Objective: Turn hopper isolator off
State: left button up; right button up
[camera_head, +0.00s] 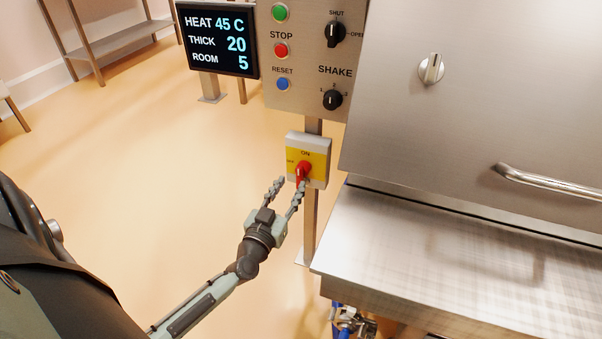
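The hopper isolator (321,163) is a light grey box with a yellow face, on a post below the control panel. Its red rotary handle (303,171) points roughly up and down, below the word ON; a smaller label on the left of the face is too small to read surely. My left gripper (289,182) is at the isolator's lower left with its two fingers spread apart. The right finger is at the lower end of the red handle; I cannot tell whether it touches. The left finger is off to the left of the box. My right gripper is not in view.
Above is the control panel (305,60) with green, red and blue buttons and black knobs. A display (217,40) hangs left of it. The steel hopper body (470,90) and its ledge (450,250) stand close on the right. The floor (130,160) on the left is clear.

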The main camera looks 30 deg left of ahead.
aim_at(298, 172)
pick_arm(q)
jog(key=x, duration=0.7)
jog(key=shift+b, duration=0.35)
jog(key=shift+w+a, duration=0.1)
jog(key=shift+w, duration=0.3)
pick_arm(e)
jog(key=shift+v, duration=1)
pick_arm(q)
jog(key=shift+c, duration=0.5)
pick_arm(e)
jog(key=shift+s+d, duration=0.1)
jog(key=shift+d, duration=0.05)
pick_arm(q)
jog(key=c, duration=0.7)
jog(key=shift+s, duration=0.1)
grip_shut()
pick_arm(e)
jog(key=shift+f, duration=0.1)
